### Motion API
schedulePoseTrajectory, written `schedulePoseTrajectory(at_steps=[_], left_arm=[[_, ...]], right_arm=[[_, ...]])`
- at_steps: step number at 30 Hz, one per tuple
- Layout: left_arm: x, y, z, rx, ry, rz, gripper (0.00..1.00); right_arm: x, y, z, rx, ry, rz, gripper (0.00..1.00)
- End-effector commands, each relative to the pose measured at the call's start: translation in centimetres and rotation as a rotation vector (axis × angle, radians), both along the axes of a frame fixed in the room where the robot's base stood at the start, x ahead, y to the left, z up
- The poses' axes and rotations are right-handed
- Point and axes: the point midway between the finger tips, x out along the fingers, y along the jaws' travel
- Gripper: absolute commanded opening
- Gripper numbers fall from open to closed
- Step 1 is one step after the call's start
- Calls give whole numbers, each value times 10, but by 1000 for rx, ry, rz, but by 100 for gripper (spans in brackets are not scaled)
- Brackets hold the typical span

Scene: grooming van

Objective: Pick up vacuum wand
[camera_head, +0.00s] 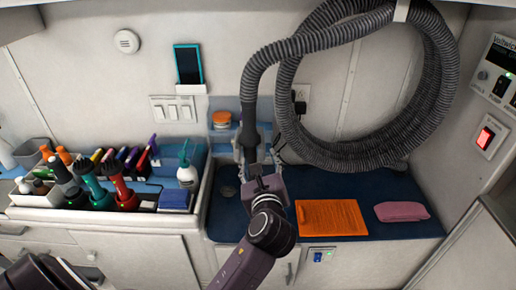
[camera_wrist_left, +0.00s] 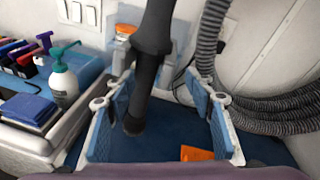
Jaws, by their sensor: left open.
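The vacuum wand (camera_head: 249,122) is a dark grey tube on the end of a ribbed grey hose (camera_head: 262,58). It hangs near the back wall, in front of a pale blue holder (camera_head: 222,128). My left gripper (camera_head: 258,151) is around the wand's lower part, with its fingers apart. In the left wrist view the wand (camera_wrist_left: 150,62) comes down between the blue-padded fingers of my left gripper (camera_wrist_left: 165,105). Gaps show on both sides, wider on the right, so the fingers are not shut on it. My right gripper is not in view.
The hose loops in a large coil on the wall at right. An orange mat (camera_head: 332,218) and a pink folded cloth (camera_head: 402,211) lie on the blue counter (camera_head: 310,184). At left, a white pump bottle (camera_head: 187,172) and several grooming tools crowd a tray.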

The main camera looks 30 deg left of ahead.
Motion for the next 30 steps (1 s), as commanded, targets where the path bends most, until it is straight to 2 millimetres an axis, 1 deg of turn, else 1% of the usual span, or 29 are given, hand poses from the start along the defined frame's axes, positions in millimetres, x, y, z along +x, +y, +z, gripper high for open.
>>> schedulePoseTrajectory(at_steps=[1,3,6,9,11,14,20,24,27,30], left_arm=[[0,3,27,82,1,7,49],[-2,8,54,187,14,20,49],[-5,13,81,295,32,40,49],[-7,16,95,354,45,54,49],[-6,19,99,372,50,58,49],[2,25,100,378,52,59,49],[17,43,98,376,53,59,49],[29,61,95,374,54,59,49],[40,68,94,374,53,57,49],[45,73,93,372,51,57,49]], right_arm=[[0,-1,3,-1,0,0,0],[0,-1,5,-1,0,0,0],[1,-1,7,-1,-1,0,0],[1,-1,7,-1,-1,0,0],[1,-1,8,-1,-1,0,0],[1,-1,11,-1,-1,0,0],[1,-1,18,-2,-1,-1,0],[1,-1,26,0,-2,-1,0],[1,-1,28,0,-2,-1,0],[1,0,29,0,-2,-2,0]])
